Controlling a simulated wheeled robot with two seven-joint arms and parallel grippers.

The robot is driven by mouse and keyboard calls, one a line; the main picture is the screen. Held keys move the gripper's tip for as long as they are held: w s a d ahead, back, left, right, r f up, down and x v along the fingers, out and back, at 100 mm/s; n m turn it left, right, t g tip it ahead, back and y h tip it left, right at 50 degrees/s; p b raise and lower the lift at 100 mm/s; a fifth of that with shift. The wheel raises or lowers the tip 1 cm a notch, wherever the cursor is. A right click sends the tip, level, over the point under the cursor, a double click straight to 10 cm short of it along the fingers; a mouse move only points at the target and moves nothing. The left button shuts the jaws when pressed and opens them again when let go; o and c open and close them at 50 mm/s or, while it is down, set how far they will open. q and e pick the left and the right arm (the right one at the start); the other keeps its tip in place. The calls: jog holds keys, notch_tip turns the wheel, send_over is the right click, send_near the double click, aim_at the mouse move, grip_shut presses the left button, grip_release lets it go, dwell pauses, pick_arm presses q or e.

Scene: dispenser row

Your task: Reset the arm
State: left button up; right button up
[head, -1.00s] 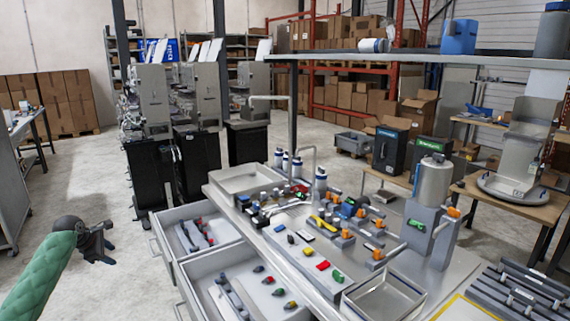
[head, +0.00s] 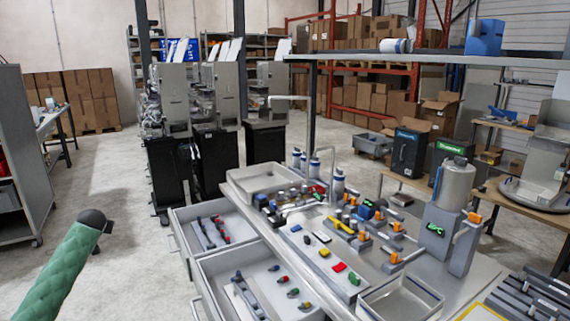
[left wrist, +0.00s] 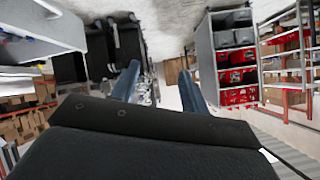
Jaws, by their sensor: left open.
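My left arm, in a green padded sleeve, comes in at the lower left of the head view. Its gripper (head: 98,246) is mostly hidden behind the dark wrist, over bare floor to the left of the drawers. In the left wrist view the two bluish fingers of my left gripper (left wrist: 159,88) stand wide apart with nothing between them. My right gripper is not in view.
A workbench (head: 476,272) with valves, fittings and trays fills the right. Two open drawers (head: 182,240) with small parts stick out toward my left arm. A grey shelf unit (head: 28,150) stands at far left. Concrete floor (head: 120,190) is clear between.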

pick_arm(q)
jog(key=s+d+f+m+g+h, duration=0.1)
jog(key=s+d+f+m, duration=0.1)
jog(key=s+d+f, duration=0.9)
jog(key=s+d+f+m+g+h, duration=0.1)
jog(key=s+d+f, duration=0.4)
jog(key=f, duration=1.2)
jog(key=s+d+f+m+g+h, duration=0.15)
jog(key=s+d+f, duration=0.25)
jog(key=d+f, duration=0.8)
jog(key=s+d+f+g+h, duration=0.1)
jog(key=s+d+f, duration=0.55)
jog(key=s, duration=0.25)
jog(key=s+d+f+g+h, duration=0.1)
jog(key=s+d+f, duration=0.5)
jog(key=s+f, duration=0.25)
jog(key=s+d+f, duration=0.2)
jog(key=s+d, duration=0.3)
jog(key=s, duration=0.3)
jog(key=s+d+f+g+h, duration=0.1)
jog(key=s+d+f, duration=0.1)
jog(key=s+d, duration=0.3)
jog(key=s+d+f+g+h, duration=0.1)
jog(key=s+d, duration=0.4)
jog(key=s, duration=0.8)
jog(key=shift+d+f, duration=0.4)
jog(key=shift+f, duration=0.2)
